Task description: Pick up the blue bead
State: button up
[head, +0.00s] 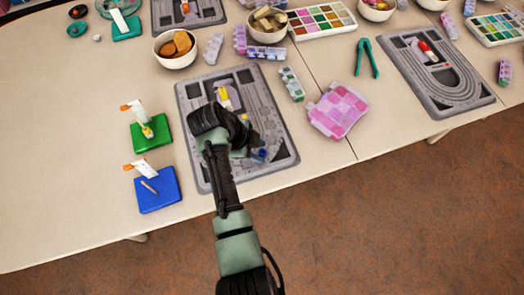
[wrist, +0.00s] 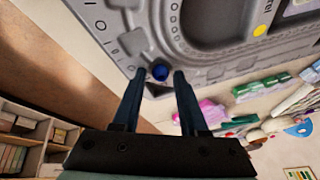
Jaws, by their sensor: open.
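The blue bead (wrist: 160,72) is small, round and dark blue. In the wrist view it sits at the edge of the grey bead board (wrist: 110,22), between the tips of my gripper (wrist: 159,76). The fingers are apart, one on each side of the bead, with gaps showing; I cannot tell how far below the tips it lies. In the head view my arm covers part of the grey board (head: 280,150). A small blue spot (head: 261,153) shows there just right of my gripper, near the board's lower right.
A yellow bead (wrist: 260,32) lies on the board. Green (head: 152,143) and blue (head: 160,200) pads stand to the left. A pink bead box (head: 338,110) and a striped bead organiser (head: 291,84) lie to the right. The table's front edge is close, with clear tabletop at left.

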jog(key=shift+s+f, duration=0.15)
jog(key=shift+f, duration=0.05)
jog(key=shift+f, duration=0.1)
grip_shut()
